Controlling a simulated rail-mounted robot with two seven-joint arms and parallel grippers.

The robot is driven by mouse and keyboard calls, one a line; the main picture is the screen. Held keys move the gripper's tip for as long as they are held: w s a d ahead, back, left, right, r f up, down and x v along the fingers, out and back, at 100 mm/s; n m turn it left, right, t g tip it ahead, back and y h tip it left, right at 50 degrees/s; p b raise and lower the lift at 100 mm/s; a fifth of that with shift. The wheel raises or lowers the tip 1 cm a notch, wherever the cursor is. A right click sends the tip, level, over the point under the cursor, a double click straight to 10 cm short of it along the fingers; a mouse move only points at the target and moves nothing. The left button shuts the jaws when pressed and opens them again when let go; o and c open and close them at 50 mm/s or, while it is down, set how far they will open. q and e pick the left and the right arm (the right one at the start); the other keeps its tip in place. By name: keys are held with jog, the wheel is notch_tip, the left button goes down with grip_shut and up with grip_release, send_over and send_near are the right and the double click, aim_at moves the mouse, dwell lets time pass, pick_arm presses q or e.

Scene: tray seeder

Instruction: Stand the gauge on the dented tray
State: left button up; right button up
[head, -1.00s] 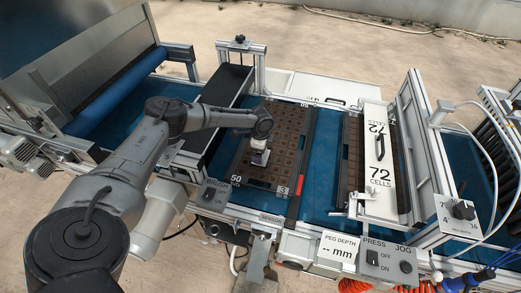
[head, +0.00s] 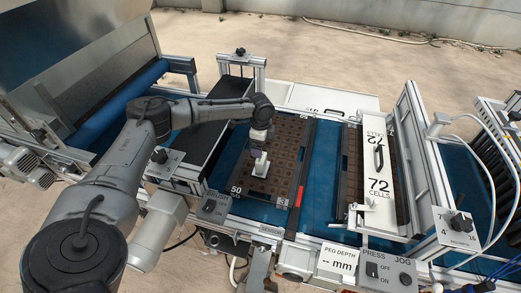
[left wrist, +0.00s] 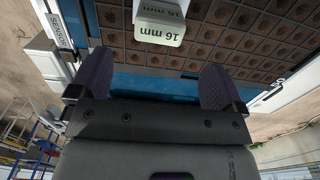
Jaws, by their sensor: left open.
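The gauge (head: 261,164) is a small pale block that stands upright on the left brown cell tray (head: 285,190), marked 50. It also shows in the left wrist view (left wrist: 158,24), with "16 mm" on its green-grey end. My left gripper (head: 262,147) is just above and behind the gauge in the head view. In the left wrist view my left gripper (left wrist: 156,68) has its fingers wide apart with nothing between them, and the gauge is beyond the fingertips. I cannot make out a dent in the tray. My right gripper is not in view.
A second cell tray (head: 349,160) lies to the right, partly under a white 72-cells plate (head: 377,183). The blue belt (head: 320,185) is bare between the trays. A control panel (head: 372,268) stands at the front, and a black-topped frame (head: 226,92) borders the left side.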

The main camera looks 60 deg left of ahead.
pick_arm(q)
jog(key=shift+r, duration=0.8)
dwell(1.9)
